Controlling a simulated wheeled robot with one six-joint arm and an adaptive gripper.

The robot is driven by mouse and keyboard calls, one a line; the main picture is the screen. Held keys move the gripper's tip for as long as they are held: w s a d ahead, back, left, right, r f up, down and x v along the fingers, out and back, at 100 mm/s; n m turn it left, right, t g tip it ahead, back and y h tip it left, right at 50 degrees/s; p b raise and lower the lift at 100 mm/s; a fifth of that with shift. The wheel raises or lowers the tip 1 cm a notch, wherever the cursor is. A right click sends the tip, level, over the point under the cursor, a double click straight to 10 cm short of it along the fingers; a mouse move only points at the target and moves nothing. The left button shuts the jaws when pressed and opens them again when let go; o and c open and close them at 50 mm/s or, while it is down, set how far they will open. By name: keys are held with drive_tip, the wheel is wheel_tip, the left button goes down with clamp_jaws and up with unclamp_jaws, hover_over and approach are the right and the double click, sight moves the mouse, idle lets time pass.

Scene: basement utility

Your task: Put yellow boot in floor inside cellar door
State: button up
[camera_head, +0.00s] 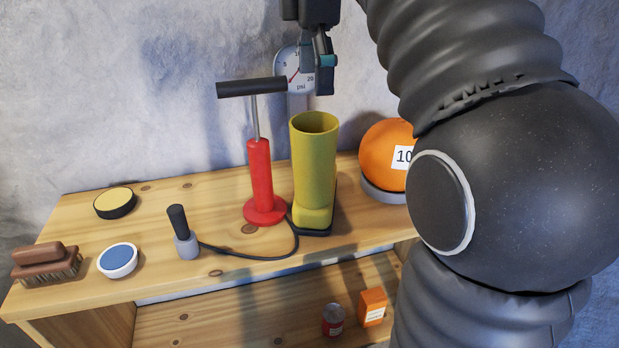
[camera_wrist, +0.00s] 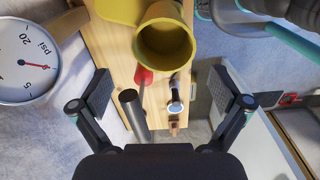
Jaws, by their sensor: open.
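The yellow boot (camera_head: 314,165) stands upright on the wooden shelf top, its open shaft facing up and its toe toward the front, with a dark sole. In the wrist view the boot (camera_wrist: 165,45) shows from above, its round opening at the top middle, beyond my fingers. My gripper (camera_wrist: 160,90) is open and empty, its two pads spread wide. In the head view my gripper (camera_head: 322,65) hangs above the boot, apart from it, partly cut off by the top edge. I cannot make out the cellar door in either view.
A red pump (camera_head: 260,180) with a black handle stands close left of the boot, its hose curling in front. A gauge (camera_head: 292,72) is behind. An orange ball (camera_head: 384,150) sits right. A brush (camera_head: 45,262), tins (camera_head: 117,260) and a lower shelf (camera_head: 240,315) lie around.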

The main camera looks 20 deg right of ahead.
sight(317, 120)
drive_tip(key=f, duration=0.3)
drive_tip(key=f+b, duration=0.1)
drive_tip(key=f, duration=0.2)
drive_tip(key=shift+d+f, duration=0.2)
drive_tip(key=shift+f, duration=0.15)
drive_tip(key=shift+s+d+f+b, duration=0.1)
drive_tip(key=shift+f+b, duration=0.15)
drive_tip(key=shift+f, duration=0.7)
drive_tip(key=shift+s+a+f+b, duration=0.1)
drive_tip(key=shift+f+b, duration=0.15)
drive_tip(key=shift+f, duration=0.7)
drive_tip(key=shift+s+d+f+b, duration=0.1)
drive_tip(key=shift+f+b, duration=0.15)
drive_tip(key=shift+f, duration=0.7)
drive_tip(key=shift+r, duration=0.1)
drive_tip(key=c, duration=1.7)
